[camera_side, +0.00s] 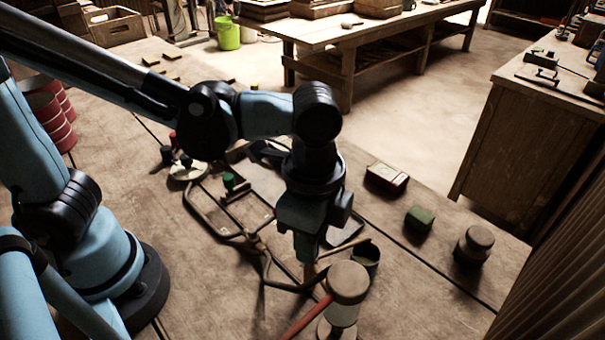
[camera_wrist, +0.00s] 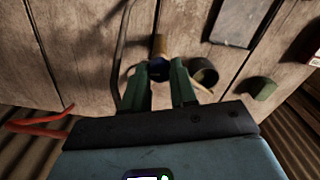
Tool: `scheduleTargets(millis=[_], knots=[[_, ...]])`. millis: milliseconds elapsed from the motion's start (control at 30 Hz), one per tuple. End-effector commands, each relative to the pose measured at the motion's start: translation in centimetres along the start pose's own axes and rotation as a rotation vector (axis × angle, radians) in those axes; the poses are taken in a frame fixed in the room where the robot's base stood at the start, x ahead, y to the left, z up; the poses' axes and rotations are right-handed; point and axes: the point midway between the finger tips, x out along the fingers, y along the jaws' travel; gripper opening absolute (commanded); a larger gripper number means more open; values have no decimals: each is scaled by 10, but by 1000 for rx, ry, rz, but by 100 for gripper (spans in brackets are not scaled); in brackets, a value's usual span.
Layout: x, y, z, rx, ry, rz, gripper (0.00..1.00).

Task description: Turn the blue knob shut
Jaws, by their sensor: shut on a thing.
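The blue knob (camera_wrist: 160,68) shows dark blue in the wrist view, between the tips of my green fingers, with a tan, cylindrical part just beyond it. My gripper (camera_wrist: 163,80) is shut on it, with a finger on each side. In the side view my gripper (camera_side: 307,268) points down near the front end of a dark pipe frame (camera_side: 268,262). There the fingers hide the knob, and I cannot tell how far it is turned.
A dark cup (camera_side: 365,256) stands close to the right of my gripper. A red-handled mallet (camera_side: 347,283) is in front. A green knob (camera_side: 231,182) stands behind on the frame. A green block (camera_side: 419,217), box (camera_side: 387,178) and jar (camera_side: 475,243) sit farther right.

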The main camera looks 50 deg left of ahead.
Motion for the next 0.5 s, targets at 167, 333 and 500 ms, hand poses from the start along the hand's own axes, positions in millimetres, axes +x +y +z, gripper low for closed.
scheduleTargets(millis=[167, 333, 500], knots=[[0, 0, 0, 74, -2, 1, 0], [0, 0, 0, 112, -2, 1, 0], [0, 0, 0, 124, -2, 1, 0]])
